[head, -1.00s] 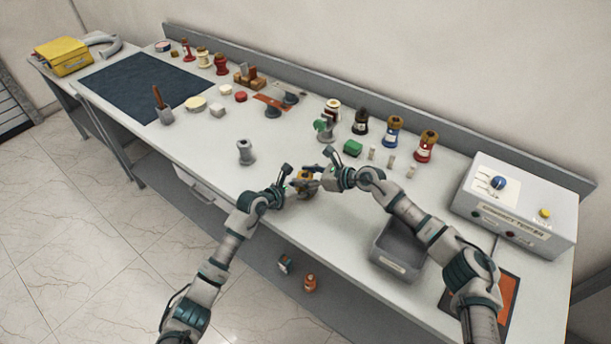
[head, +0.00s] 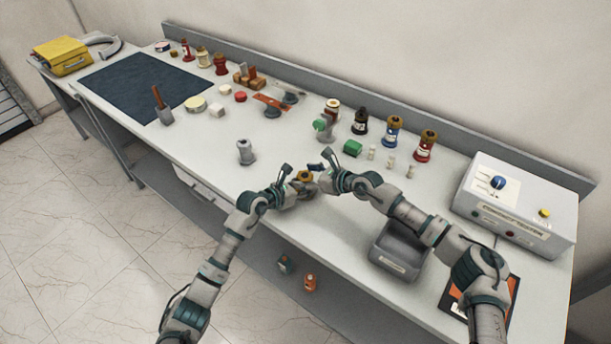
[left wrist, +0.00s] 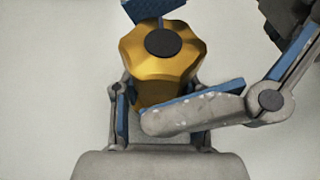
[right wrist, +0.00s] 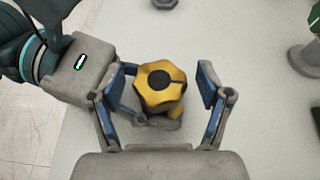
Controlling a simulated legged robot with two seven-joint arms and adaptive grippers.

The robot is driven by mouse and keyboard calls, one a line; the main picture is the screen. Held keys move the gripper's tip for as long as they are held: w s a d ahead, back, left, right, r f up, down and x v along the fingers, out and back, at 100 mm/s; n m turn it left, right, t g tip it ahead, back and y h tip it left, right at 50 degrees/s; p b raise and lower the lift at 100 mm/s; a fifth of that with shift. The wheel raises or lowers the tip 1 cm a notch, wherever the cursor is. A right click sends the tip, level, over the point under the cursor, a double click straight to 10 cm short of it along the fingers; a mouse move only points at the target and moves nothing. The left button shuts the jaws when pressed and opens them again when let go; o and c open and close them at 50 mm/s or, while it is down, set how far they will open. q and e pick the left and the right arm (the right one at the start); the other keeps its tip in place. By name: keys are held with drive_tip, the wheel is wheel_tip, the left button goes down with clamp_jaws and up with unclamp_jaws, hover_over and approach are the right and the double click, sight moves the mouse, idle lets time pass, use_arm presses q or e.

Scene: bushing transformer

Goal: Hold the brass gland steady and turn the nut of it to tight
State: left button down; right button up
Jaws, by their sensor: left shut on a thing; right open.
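The brass gland (head: 305,176) stands upright near the bench's front edge. Its lobed golden nut and dark round top show in the left wrist view (left wrist: 163,55) and the right wrist view (right wrist: 160,86). My left gripper (head: 297,186) is shut on the gland's lower part, below the nut, from the left. My right gripper (right wrist: 160,88) is open, with its blue pads on either side of the nut and a visible gap at each side. In the left wrist view, parts of my right gripper show beside and above the gland. The gland's base is mostly hidden.
A grey bin (head: 398,250) stands right of the grippers. A grey fitting (head: 246,152) stands to the left. A test box (head: 518,207) is at far right.

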use_arm(q)
drive_tip(key=shift+f, duration=0.4)
use_arm(e)
drive_tip(key=v, duration=1.2)
use_arm(q)
drive_tip(key=c, duration=0.7)
unclamp_jaws()
drive_tip(key=shift+o, duration=0.7)
drive_tip(key=shift+w, duration=0.1)
use_arm(e)
drive_tip(key=shift+w+d+f, duration=0.1)
drive_tip(key=shift+w+f, duration=0.05)
use_arm(q)
drive_tip(key=shift+r, duration=0.15)
